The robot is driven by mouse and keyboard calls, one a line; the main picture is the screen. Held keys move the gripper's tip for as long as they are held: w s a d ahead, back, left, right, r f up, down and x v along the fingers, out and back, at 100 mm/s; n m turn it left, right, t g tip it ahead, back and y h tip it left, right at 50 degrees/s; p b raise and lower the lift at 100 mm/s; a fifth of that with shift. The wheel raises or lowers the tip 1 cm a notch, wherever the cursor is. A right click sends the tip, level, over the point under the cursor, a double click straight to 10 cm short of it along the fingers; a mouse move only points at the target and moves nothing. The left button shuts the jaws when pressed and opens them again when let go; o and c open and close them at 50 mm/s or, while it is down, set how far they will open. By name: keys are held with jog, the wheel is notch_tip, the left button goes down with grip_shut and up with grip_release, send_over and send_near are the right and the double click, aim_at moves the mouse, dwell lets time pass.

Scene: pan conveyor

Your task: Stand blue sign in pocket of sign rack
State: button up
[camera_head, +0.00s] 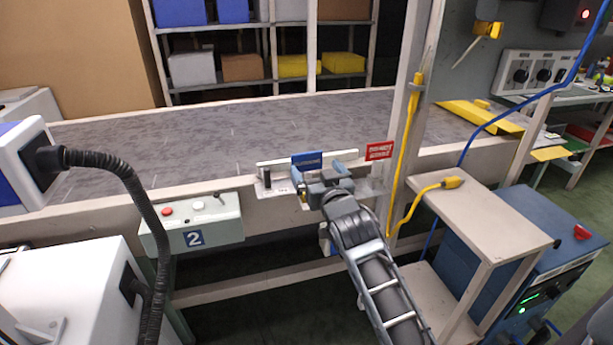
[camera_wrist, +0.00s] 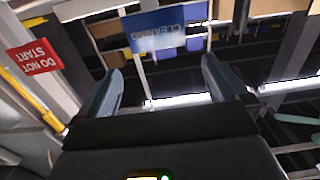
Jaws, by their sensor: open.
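The blue sign (camera_head: 307,160) stands upright at the pale sign rack (camera_head: 345,157) on the conveyor's near edge. Its lower part is partly hidden by my gripper, so I cannot tell how it sits in the pocket. My gripper (camera_head: 317,183) is just in front of and below the sign. In the wrist view my gripper (camera_wrist: 162,78) is open, with nothing visible between its fingers. The blue sign (camera_wrist: 166,28), lettered "CLEANING", shows upside down beyond the fingertips, apart from them.
A red "DO NOT START" sign (camera_head: 379,150) stands to the right of the blue one. A control box (camera_head: 192,225) marked 2 hangs at the left. A post (camera_head: 405,130) with a yellow cable rises at the right. The conveyor bed (camera_head: 230,130) behind is clear.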

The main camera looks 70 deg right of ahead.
aim_at(307, 154)
jog(key=p+x, duration=0.1)
jog(key=x, duration=0.6)
jog(key=shift+w+d+f, duration=0.1)
jog(key=shift+d+f, duration=0.05)
jog(key=shift+d, duration=0.2)
jog(key=c, duration=1.1)
